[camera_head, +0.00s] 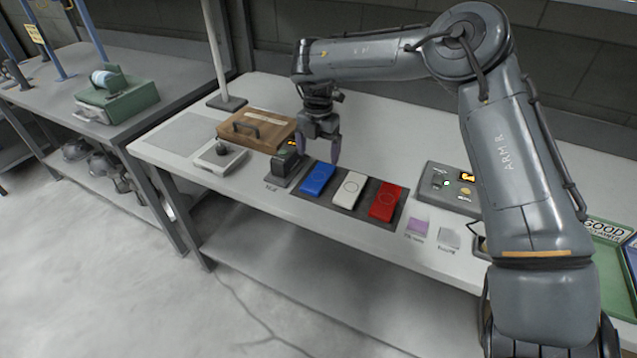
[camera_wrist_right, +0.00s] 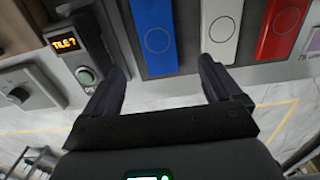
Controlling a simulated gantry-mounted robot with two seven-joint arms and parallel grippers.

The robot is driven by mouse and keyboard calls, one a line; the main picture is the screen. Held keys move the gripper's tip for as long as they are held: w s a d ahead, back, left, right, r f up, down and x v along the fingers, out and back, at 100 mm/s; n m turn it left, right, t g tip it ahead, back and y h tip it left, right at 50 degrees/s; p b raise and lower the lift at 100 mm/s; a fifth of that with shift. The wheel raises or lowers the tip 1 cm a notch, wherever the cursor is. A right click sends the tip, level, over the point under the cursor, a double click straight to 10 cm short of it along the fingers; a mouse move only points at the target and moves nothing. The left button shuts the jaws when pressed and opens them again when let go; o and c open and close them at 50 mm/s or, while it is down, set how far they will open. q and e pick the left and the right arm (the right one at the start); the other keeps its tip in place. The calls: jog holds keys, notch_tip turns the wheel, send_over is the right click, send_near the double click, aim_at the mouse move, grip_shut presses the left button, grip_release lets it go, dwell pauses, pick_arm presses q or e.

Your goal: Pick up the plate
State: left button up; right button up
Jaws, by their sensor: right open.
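Three flat rectangular plates, each with a circle mark, lie side by side on a dark mat (camera_head: 366,224). They are a blue plate (camera_head: 317,179), a white plate (camera_head: 349,190) and a red plate (camera_head: 384,201). The task does not say which plate is meant. My right gripper (camera_head: 323,155) is open and empty, above the table just behind the blue plate and the small display box. In the right wrist view the spread fingers (camera_wrist_right: 163,70) show below the blue plate (camera_wrist_right: 153,38); the white plate (camera_wrist_right: 221,25) and red plate (camera_wrist_right: 280,28) are to its right. My left gripper is not in view.
A small display box (camera_head: 286,166) stands just left of the blue plate; its lit display shows in the wrist view (camera_wrist_right: 66,43). A wooden box (camera_head: 257,131) is further left. A grey control panel (camera_head: 449,185) and a purple square (camera_head: 417,224) are to the right. A green tray (camera_head: 606,272) is far right.

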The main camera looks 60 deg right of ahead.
aim_at(319, 176)
notch_tip(319, 176, down, 3)
jog(key=shift+f+b, duration=0.15)
jog(key=shift+b, duration=0.25)
jog(key=shift+w+d+f+b, duration=0.15)
jog(key=shift+f+b, duration=0.45)
jog(key=shift+f, duration=0.75)
jog(key=shift+d+f+b, duration=0.25)
jog(key=shift+f+b, duration=0.3)
jog(key=shift+f, duration=0.8)
jog(key=shift+r, duration=0.1)
jog(key=c, duration=1.2)
